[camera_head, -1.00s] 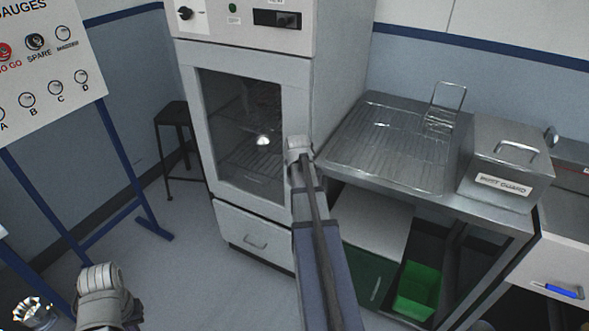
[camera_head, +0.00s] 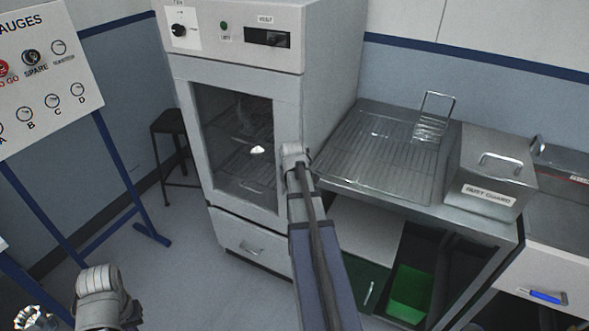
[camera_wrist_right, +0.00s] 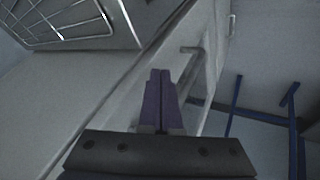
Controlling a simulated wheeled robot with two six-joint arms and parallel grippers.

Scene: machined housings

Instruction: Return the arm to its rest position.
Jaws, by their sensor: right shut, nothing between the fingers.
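My right arm reaches up the middle of the head view, its wrist in front of the right edge of the oven-like cabinet (camera_head: 235,140). The gripper itself is hidden there. In the right wrist view my right gripper (camera_wrist_right: 160,75) has its two purple fingers together with nothing between them. A pale cabinet side and a bar handle (camera_wrist_right: 193,52) lie beyond the fingertips; I cannot tell whether they touch. The cabinet's glass door looks shut, with wire racks and a bright spot behind the glass. A link of my left arm shows at the lower left; its gripper is out of view.
A green bin (camera_head: 410,290) is below. A black stool (camera_head: 175,150) and a gauge board (camera_head: 45,75) stand left. Open floor lies between.

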